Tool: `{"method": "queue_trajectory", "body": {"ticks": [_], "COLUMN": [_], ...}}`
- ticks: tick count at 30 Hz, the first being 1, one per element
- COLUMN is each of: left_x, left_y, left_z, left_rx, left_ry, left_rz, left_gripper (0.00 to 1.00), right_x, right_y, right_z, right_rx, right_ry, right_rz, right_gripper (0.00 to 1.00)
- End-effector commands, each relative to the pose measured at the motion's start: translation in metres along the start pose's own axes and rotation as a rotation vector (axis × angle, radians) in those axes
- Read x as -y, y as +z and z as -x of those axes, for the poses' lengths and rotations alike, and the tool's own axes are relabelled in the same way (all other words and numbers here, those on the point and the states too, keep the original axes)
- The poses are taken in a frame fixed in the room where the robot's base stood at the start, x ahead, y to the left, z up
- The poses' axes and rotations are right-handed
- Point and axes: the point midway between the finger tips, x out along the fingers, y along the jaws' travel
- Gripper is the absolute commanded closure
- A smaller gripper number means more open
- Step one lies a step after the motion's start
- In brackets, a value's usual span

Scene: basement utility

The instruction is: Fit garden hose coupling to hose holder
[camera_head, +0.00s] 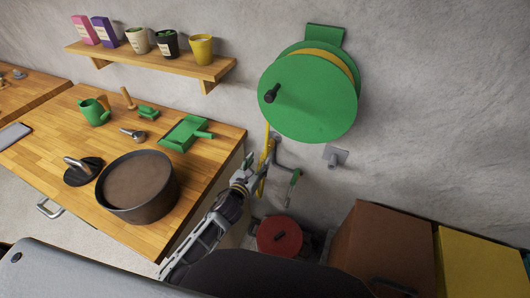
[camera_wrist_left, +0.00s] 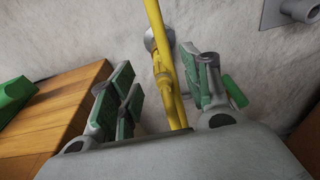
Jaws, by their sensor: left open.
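A yellow hose (camera_head: 266,145) hangs from the green wall reel (camera_head: 308,95). In the left wrist view the hose (camera_wrist_left: 158,40) runs down between the green-padded fingers of my left gripper (camera_wrist_left: 165,88), which is open. A thicker yellow part shows lower between the fingers; I cannot tell whether it is the coupling. In the head view my left gripper (camera_head: 257,172) is beside the hanging hose, below the reel. A grey wall bracket with a short stub (camera_head: 335,156), likely the hose holder, is right of the gripper; it also shows top right in the wrist view (camera_wrist_left: 292,12).
A pipe with a green-handled tap (camera_head: 293,182) is just right of the gripper. A red lid (camera_head: 280,236) is below. A wooden bench (camera_head: 60,145) with a dark pot (camera_head: 137,205) is left; brown (camera_head: 385,245) and yellow (camera_head: 468,265) boxes are lower right.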

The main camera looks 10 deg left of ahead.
Motion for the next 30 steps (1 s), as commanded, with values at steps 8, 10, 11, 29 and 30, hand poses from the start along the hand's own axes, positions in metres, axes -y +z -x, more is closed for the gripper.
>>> {"method": "queue_trajectory", "body": {"ticks": [8,10,11,29,30], "left_x": [0.000,0.000,0.000,0.001,0.001], "left_y": [0.001,0.001,0.001,0.000,0.000], "left_z": [-0.024,-0.030,-0.033,-0.070,-0.070], "left_rx": [0.001,0.001,0.001,0.000,0.000], "left_ry": [0.000,0.000,0.000,-0.001,-0.001], "left_rz": [0.000,0.000,0.000,0.000,0.000], "left_gripper": [0.52,0.52,0.52,0.52,0.52], "right_x": [-0.004,-0.005,-0.005,-0.006,-0.005], "right_y": [0.000,0.001,0.001,0.000,0.000], "right_z": [0.003,0.003,0.003,0.006,0.006], "right_rx": [0.001,0.001,0.001,0.001,0.001], "right_ry": [0.004,0.005,0.005,0.006,0.005], "right_rz": [0.001,0.002,0.002,0.002,0.002], "right_gripper": [1.00,1.00,1.00,1.00,1.00]}}
